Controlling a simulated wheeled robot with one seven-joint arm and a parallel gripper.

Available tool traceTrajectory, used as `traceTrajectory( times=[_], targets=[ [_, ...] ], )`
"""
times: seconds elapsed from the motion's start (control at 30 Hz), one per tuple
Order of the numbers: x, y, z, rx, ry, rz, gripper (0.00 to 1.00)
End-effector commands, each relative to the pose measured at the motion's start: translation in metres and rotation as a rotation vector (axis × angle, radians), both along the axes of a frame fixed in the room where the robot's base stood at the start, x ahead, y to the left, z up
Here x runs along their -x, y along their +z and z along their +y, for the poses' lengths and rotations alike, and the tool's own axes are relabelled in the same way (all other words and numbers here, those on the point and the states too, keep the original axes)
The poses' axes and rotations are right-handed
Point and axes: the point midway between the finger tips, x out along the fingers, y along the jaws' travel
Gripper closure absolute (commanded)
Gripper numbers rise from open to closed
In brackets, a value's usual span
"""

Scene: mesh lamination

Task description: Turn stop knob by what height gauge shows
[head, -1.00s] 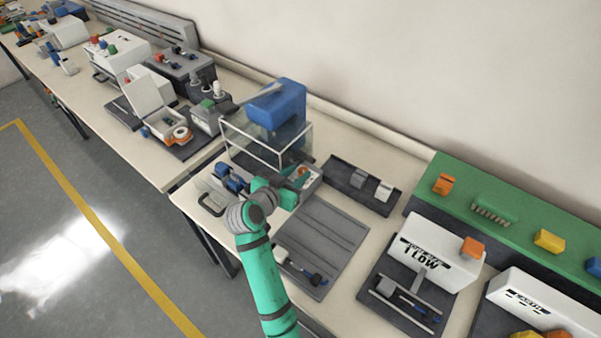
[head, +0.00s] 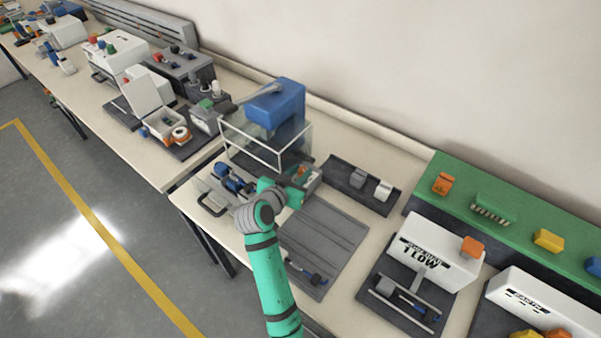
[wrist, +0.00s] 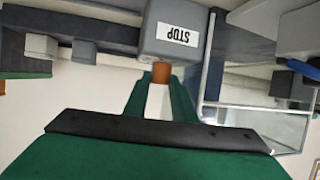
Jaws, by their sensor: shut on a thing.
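The stop knob (wrist: 161,71) is a small orange-brown post below a grey block marked STOP (wrist: 176,32), which appears upside down in the wrist view. My gripper (wrist: 160,79) has its green fingers on both sides of the knob and is shut on it. In the head view, a bit of orange at the knob (head: 302,171) shows beside my gripper (head: 296,183), which partly hides it. The height gauge (head: 432,247) is a white box right of my arm; its lower line reads "1 LOW", and the line above is too small to read surely.
A clear-walled guard (head: 262,150) under a blue head (head: 276,102) stands just behind my gripper; its frame (wrist: 211,85) is close on the right in the wrist view. A grey ribbed plate (head: 325,235) lies in front. A green rail (head: 520,215) runs along the back right.

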Motion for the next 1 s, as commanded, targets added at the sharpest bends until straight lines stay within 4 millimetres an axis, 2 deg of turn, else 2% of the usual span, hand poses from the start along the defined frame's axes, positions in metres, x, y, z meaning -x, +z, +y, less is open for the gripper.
traceTrajectory(
  times=[0.7, 1.0],
  targets=[
    [0.003, 0.001, -0.012, -0.001, 0.469, -0.001, 0.99],
    [0.002, 0.001, -0.013, 0.001, 0.591, 0.0, 0.99]
  ],
)
